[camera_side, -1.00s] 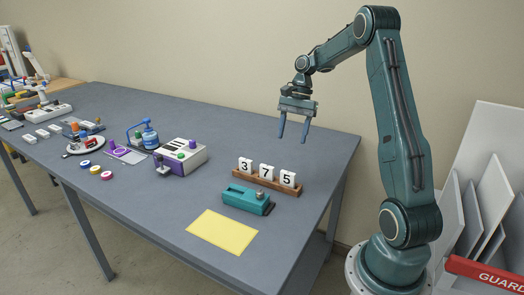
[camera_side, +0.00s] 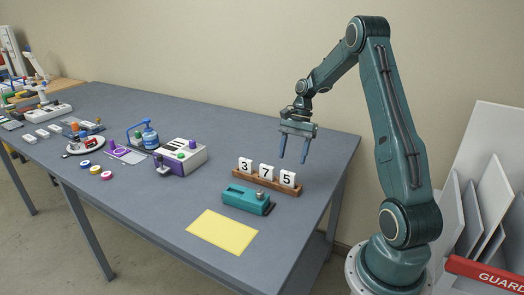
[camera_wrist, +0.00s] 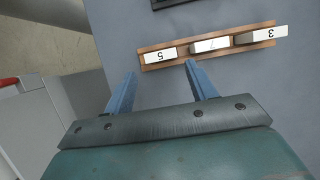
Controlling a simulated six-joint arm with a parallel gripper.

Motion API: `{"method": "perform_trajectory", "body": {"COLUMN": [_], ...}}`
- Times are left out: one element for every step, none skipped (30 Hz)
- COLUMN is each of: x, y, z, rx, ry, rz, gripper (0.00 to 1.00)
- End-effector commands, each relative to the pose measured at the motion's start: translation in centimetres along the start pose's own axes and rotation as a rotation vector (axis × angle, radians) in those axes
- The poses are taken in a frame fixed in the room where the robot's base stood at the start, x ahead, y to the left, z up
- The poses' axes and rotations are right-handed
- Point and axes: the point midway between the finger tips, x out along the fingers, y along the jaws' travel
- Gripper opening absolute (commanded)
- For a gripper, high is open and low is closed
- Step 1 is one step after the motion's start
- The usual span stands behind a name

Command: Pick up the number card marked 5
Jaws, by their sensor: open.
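The number card marked 5 (camera_side: 287,179) is a white card standing upright at the right end of a wooden rack (camera_side: 266,184). Cards marked 3 (camera_side: 245,165) and 7 (camera_side: 266,172) stand beside it. My gripper (camera_side: 292,158) is open and empty, in the air above the rack's right part. In the wrist view the card 5 (camera_wrist: 160,54) is at the rack's left end, upside down, just beyond and between the blue fingertips of my gripper (camera_wrist: 160,68).
A teal device (camera_side: 247,199) stands in front of the rack, with a yellow sheet (camera_side: 222,231) nearer the table edge. A purple and white machine (camera_side: 181,156) stands to the left. The grey table (camera_side: 325,165) is clear right of the rack.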

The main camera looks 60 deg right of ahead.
Motion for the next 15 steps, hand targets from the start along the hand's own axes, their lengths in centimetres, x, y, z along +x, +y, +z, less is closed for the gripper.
{"method": "perform_trajectory", "body": {"x": [0.8, 1.1, 1.6, 1.9, 2.2, 2.5, 2.6, 2.8, 2.9, 2.9, 3.0, 3.0, 3.0, 3.0, 3.0], "y": [0.0, 0.0, 0.0, 0.0, 0.0, 0.0, 0.0, 0.0, 0.0, 0.0, 0.0, 0.0, 0.0, 0.0, 0.0], "z": [0.1, 0.0, 0.0, 0.0, 0.0, 0.0, 0.0, 0.0, 0.0, 0.0, 0.0, 0.0, 0.0, 0.0, 0.0], "rx": [-0.001, 0.000, 0.001, 0.000, -0.001, -0.001, -0.001, -0.001, 0.000, 0.000, 0.000, 0.000, 0.000, 0.000, 0.000], "ry": [-0.003, -0.002, -0.002, -0.002, -0.002, -0.001, 0.000, 0.000, 0.000, 0.001, 0.001, 0.001, 0.001, 0.001, 0.001], "rz": [0.001, 0.001, 0.000, 0.000, 0.001, 0.000, 0.000, 0.000, 0.000, 0.000, 0.000, 0.000, 0.000, 0.000, 0.000], "gripper": [0.56, 0.56, 0.56, 0.56, 0.56, 0.56, 0.56, 0.56, 0.56, 0.56, 0.56, 0.56, 0.56, 0.56, 0.56]}}
